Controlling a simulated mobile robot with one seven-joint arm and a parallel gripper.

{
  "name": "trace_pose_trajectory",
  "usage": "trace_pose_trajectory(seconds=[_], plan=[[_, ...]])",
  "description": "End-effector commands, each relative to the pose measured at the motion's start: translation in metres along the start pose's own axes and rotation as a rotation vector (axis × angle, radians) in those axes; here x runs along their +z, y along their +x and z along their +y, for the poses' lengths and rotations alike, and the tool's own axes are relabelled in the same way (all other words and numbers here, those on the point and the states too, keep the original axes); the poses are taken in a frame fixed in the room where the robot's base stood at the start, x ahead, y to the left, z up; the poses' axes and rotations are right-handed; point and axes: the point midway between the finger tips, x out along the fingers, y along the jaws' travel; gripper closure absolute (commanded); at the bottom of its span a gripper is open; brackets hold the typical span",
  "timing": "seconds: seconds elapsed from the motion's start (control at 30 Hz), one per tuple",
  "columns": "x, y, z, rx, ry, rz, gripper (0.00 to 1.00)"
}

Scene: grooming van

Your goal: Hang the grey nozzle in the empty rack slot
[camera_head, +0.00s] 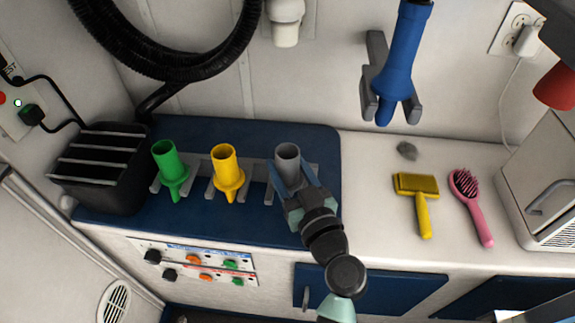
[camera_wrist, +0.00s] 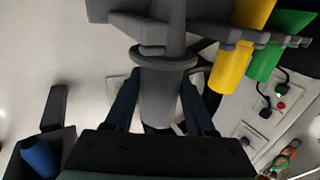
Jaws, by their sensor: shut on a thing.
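The grey nozzle (camera_head: 288,157) stands about upright at the right-hand slot of the grey rack (camera_head: 257,172), its open top at about the height of its neighbours. My gripper (camera_head: 294,190) is shut on it from the front. In the wrist view the nozzle (camera_wrist: 162,98) is between my two dark blue fingers (camera_wrist: 160,108), with its flange close to the rack prongs (camera_wrist: 145,28). I cannot tell whether the flange rests on the prongs. The green nozzle (camera_head: 166,163) and the yellow nozzle (camera_head: 226,170) hang in the other two slots.
A blue dryer (camera_head: 400,55) hangs in a wall holder at right. A yellow brush (camera_head: 416,193) and pink brush (camera_head: 469,200) lie on the white counter (camera_head: 365,160). A black slatted box (camera_head: 100,170) stands left of the rack. A black hose (camera_head: 165,65) hangs above.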

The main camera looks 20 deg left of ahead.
Motion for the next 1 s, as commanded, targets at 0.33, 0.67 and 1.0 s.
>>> trace_pose_trajectory(seconds=[0.33, 0.67, 1.0], plan=[[0.004, 0.000, 0.000, 0.000, -0.001, 0.000, 1.00], [0.011, 0.000, 0.000, 0.000, -0.001, 0.000, 1.00], [0.013, 0.000, 0.000, 0.000, 0.000, 0.000, 1.00]])
